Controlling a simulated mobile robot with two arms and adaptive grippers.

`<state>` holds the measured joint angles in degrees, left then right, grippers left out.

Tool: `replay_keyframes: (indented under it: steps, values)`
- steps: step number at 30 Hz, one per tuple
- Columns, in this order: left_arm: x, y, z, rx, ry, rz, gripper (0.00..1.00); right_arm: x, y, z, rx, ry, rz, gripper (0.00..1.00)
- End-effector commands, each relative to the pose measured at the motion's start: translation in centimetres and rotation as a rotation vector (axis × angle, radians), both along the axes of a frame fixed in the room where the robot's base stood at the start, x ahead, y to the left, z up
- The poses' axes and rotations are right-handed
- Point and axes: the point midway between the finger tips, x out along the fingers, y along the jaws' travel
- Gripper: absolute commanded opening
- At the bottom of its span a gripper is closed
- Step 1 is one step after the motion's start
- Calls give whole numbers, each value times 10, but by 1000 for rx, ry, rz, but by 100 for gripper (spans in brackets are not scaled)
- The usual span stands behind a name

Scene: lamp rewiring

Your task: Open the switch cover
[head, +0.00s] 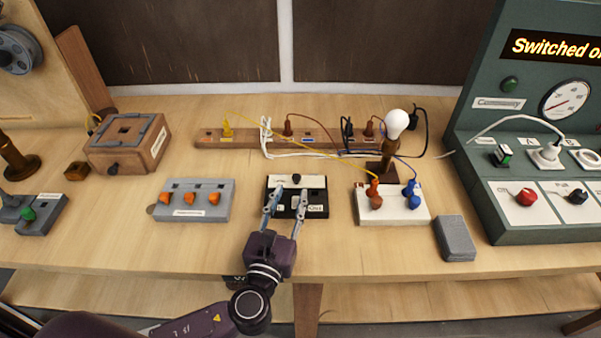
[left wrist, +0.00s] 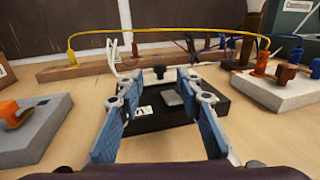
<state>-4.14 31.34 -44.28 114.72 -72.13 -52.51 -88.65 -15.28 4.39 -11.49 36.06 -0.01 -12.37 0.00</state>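The switch box (head: 317,196) is a small black box near the table's front edge. It has a pale strip with a black knob (head: 296,178) at the back and a white label at its front right. In the left wrist view the box (left wrist: 155,122) shows a small grey plate (left wrist: 173,98) on its top. Which part is the cover, I cannot tell for sure. My right gripper is not in view.
A grey block with orange switches (head: 193,199) stands left of the box. A white board (head: 391,216) with a bulb (head: 397,122) and coloured plugs stands right. A wooden socket strip (head: 210,139) and cables lie behind. A grey block (head: 455,238) and green console (head: 545,229) are farther right.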

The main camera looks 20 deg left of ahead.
Motion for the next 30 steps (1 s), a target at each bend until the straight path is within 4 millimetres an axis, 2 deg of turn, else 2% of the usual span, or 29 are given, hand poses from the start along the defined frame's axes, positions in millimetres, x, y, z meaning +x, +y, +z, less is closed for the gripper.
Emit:
replay_keyframes:
  steps: [6,10,14,21,26,30]
  values:
    - [28,2,4,3,-4,0,33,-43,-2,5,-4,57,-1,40]
    - [49,3,4,1,-3,1,33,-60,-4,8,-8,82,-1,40]
    - [66,4,2,2,-1,1,33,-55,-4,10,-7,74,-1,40]
    - [77,4,1,-2,1,0,33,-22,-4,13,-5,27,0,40]
    - [76,4,0,-2,1,0,33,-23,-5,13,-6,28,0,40]
    - [76,5,0,-1,1,0,20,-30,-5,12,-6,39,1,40]
